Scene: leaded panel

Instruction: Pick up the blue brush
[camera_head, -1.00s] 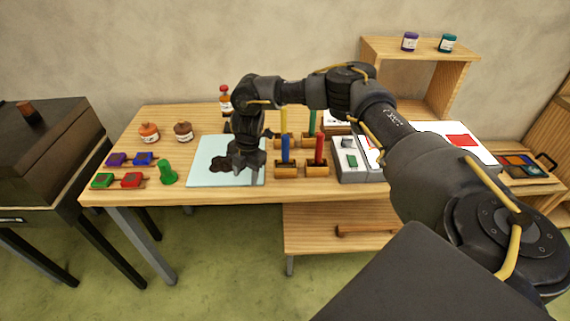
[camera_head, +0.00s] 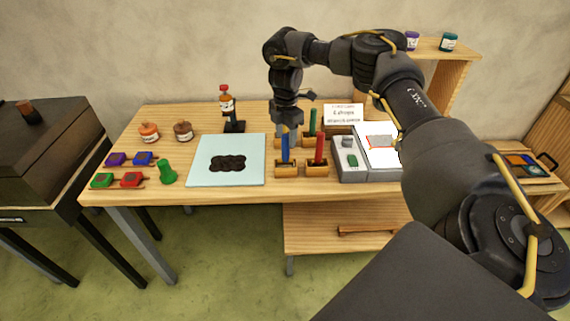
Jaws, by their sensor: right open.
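The blue brush (camera_head: 285,150) stands upright in a small wooden holder (camera_head: 287,171) at the middle of the table. My right gripper (camera_head: 286,127) is open and points down just above the blue brush, close to the top of its handle. I cannot tell whether the fingers touch or surround the handle. A red brush (camera_head: 319,149) stands in its own holder just to the right. A green brush (camera_head: 312,121) stands behind it. The yellow brush is hidden behind my gripper. My left gripper is not in view.
A pale blue sheet (camera_head: 200,176) with a dark blot lies left of the brushes. A grey tray (camera_head: 350,172) and a white card (camera_head: 344,113) stand to the right. The front table edge is close.

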